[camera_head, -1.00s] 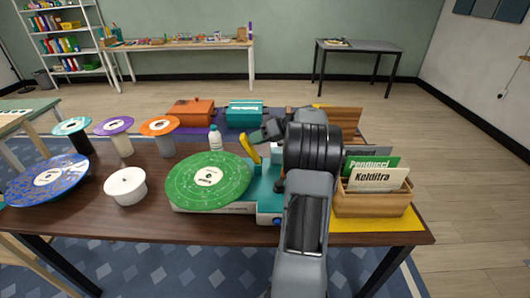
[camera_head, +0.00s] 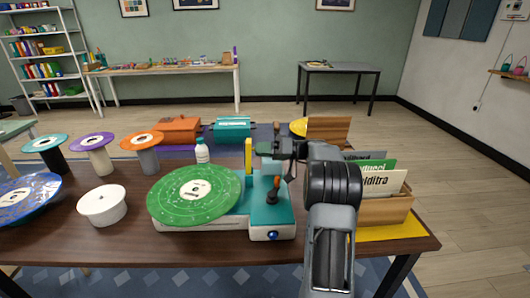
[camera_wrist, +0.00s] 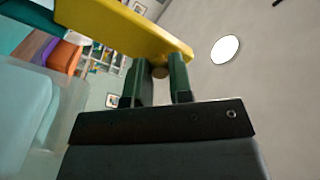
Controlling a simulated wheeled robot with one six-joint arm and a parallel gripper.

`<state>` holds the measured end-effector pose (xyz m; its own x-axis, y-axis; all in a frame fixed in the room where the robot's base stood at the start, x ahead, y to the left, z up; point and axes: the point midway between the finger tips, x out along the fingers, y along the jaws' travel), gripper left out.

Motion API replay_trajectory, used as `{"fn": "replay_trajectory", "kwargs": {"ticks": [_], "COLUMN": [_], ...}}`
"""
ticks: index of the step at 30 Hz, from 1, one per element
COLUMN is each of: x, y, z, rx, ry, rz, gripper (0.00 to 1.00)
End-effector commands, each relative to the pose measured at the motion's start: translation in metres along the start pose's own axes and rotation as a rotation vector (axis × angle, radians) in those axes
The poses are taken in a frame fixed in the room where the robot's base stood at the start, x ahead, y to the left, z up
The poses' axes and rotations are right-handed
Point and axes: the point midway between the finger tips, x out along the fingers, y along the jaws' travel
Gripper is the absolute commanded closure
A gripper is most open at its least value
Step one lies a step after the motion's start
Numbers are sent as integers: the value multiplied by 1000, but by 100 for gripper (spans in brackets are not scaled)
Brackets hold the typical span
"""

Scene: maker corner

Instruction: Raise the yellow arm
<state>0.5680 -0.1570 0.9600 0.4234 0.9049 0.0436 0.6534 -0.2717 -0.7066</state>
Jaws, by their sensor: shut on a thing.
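The yellow arm (camera_head: 248,158) stands close to upright at the back of the teal record player (camera_head: 270,216) in the head view. A green record (camera_head: 190,196) lies on the player's left part. My gripper (camera_head: 264,151) is at the right side of the yellow arm, above the player. In the wrist view the yellow arm (camera_wrist: 120,28) runs across the top. My gripper's two dark green fingers (camera_wrist: 160,75) are shut on a small yellow knob at the arm's end.
A record crate (camera_head: 385,208) is right of my arm. Orange (camera_head: 181,130) and teal (camera_head: 232,128) boxes stand behind. Air above the player is mostly free.

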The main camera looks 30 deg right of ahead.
Motion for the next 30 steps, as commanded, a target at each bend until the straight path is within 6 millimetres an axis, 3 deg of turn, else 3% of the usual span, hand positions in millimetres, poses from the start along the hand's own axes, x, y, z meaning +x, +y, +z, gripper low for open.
{"fn": "replay_trajectory", "kwargs": {"ticks": [11, 12, 19, 30], "x": [2, 2, 3, 3], "y": [0, 0, 0, -5], "z": [1, 1, 1, -4], "rx": [1, 1, 0, -2], "ry": [-2, -2, -2, -3], "rz": [-4, -4, -4, -4], "gripper": [100, 78, 56, 54]}}
